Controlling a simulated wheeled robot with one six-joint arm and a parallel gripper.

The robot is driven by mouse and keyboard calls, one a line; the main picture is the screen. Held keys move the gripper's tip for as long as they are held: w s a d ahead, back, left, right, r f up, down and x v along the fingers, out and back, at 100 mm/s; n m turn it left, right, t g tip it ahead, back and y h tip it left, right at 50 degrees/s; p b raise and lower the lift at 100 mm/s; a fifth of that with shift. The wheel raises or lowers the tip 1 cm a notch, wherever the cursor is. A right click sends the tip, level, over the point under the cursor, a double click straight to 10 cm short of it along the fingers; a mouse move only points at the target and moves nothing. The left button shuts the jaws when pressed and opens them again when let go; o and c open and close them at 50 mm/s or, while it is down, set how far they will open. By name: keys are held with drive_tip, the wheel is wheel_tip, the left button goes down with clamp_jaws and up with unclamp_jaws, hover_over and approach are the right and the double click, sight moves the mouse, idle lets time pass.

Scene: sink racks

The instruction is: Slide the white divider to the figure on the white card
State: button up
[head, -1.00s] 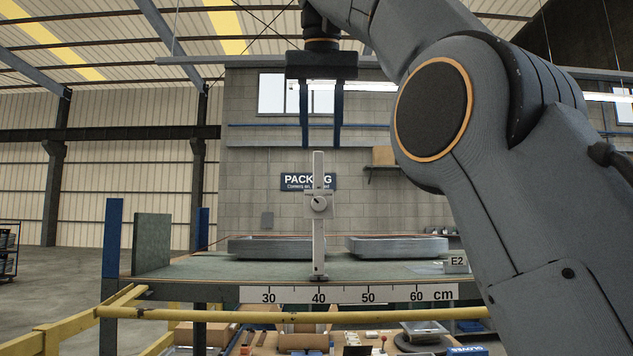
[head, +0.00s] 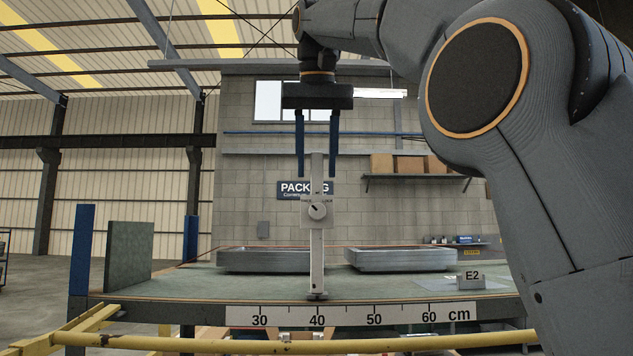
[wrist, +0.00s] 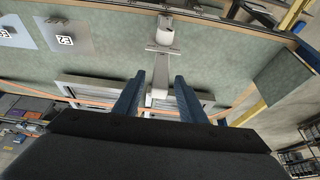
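In the wrist view the divider (wrist: 160,85) runs between the fingers.
Two grey metal trays (head: 265,260) (head: 402,259) lie on the bench behind the divider. A green upright panel (head: 130,250) and a blue post (head: 82,250) stand at the left end. A yellow rail (head: 300,346) runs along the front, below the scale.

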sight(317, 180)
drive_tip(key=shift+x, duration=2)
drive_tip(key=shift+s, duration=0.1)
clamp_jaws()
